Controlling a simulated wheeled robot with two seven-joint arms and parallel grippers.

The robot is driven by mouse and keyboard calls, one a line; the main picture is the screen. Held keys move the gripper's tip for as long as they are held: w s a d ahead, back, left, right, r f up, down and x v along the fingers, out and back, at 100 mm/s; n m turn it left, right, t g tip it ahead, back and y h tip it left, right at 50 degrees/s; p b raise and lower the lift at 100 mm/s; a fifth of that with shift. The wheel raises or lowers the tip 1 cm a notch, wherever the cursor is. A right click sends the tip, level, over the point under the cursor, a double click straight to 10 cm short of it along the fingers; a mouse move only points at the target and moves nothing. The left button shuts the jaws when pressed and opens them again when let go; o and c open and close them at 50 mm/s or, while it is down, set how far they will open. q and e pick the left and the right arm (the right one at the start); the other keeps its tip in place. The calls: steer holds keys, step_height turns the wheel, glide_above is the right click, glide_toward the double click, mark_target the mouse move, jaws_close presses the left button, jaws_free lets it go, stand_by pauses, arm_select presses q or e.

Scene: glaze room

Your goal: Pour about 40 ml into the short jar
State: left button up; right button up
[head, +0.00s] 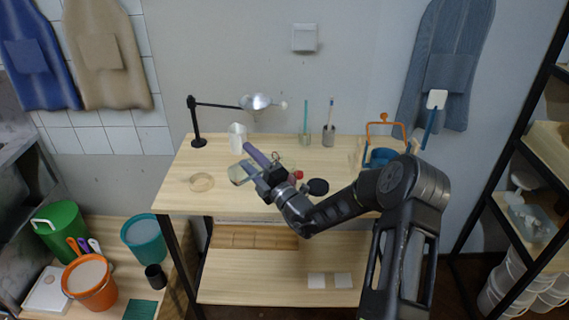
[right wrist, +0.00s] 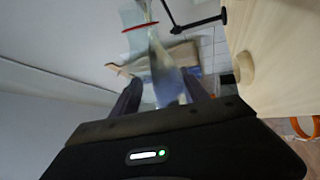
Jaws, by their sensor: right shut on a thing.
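My right gripper (head: 248,165) is over the worktable and shut on a clear vessel (head: 240,175), which lies tilted between its fingers. In the right wrist view the same gripper (right wrist: 165,90) holds the vessel (right wrist: 166,72); it looks bluish inside and narrows away from me. A pale, clear jar (head: 237,138) stands on the table just beyond the gripper. In the right wrist view a clear jar with a red band (right wrist: 139,27) shows by the narrow end. I cannot tell whether liquid is flowing, or the level in the jar. My left gripper is not in view.
A black lamp (head: 196,125) stands at the table's back left. A wooden ring (head: 201,182) lies at the left. Two holders with tools (head: 328,136) stand at the back. The table's front left is bare.

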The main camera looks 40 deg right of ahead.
step_height(320, 180, down, 2)
steer(key=n+y+b, duration=0.1)
steer(key=n+b, duration=0.2)
steer(key=b, duration=0.2)
steer(key=shift+a+f+n, duration=0.1)
steer(key=shift+a+n, duration=0.05)
steer(key=shift+n, duration=0.15)
steer(key=shift+d+n+y+b, duration=0.25)
steer(key=shift+n+y+b, duration=0.35)
steer(key=shift+n+b, duration=0.5)
stand_by(1.2)
